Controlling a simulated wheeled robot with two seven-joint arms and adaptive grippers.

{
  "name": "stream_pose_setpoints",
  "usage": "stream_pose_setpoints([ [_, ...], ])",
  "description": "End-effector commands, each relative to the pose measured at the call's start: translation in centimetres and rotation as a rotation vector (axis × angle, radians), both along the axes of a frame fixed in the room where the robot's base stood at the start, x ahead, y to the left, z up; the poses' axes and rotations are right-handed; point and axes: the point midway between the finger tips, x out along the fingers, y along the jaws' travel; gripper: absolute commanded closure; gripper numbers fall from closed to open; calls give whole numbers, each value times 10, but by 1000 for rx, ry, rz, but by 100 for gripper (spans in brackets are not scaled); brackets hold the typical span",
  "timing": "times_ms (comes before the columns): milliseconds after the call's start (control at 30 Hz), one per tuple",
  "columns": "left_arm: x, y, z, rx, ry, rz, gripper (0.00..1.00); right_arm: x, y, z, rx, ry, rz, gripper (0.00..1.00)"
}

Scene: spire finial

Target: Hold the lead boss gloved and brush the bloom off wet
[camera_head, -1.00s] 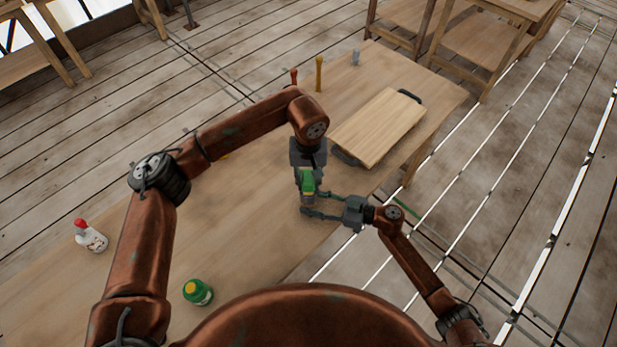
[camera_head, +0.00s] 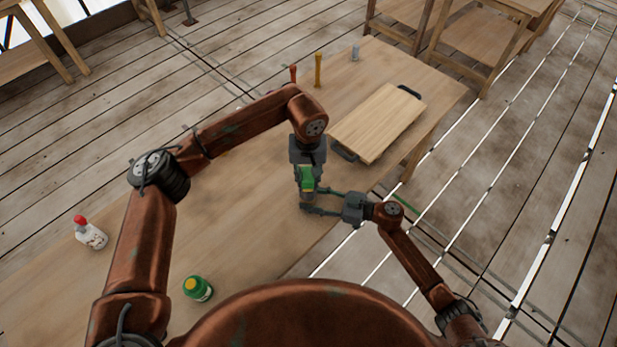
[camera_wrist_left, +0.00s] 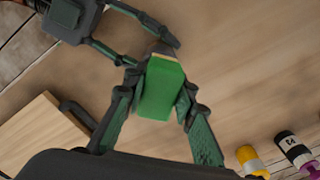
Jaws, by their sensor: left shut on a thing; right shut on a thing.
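My left gripper (camera_head: 306,178) points down over the table and is shut on a green block-like brush (camera_head: 307,181). In the left wrist view the brush (camera_wrist_left: 161,88) sits between the fingers, with a tan edge at its far end. My right gripper (camera_head: 318,202) reaches in from the right, just below the brush; its fingers also show in the left wrist view (camera_wrist_left: 148,38). It is shut on a small greyish piece (camera_head: 308,196), perhaps the lead boss, mostly hidden by the brush and fingers. Whether brush and piece touch is unclear.
A wooden board (camera_head: 378,124) with dark handles lies behind the grippers. Red (camera_head: 293,74), yellow (camera_head: 319,70) and grey (camera_head: 355,52) items stand at the far edge. The left-middle tabletop is clear.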

Motion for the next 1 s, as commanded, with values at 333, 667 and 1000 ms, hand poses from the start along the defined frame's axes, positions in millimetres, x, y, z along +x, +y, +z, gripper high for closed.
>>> stream_pose_setpoints([
  [333, 0, 0, -4, 1, 0, 0, 95, 0, 0, 0, 1, 0, 0, 73],
  [667, 0, 0, -8, 1, 1, 0, 95, 0, 0, 0, 1, 0, 0, 73],
  [1000, 9, 0, -6, 0, 0, 0, 95, 0, 0, 0, 1, 0, 0, 73],
])
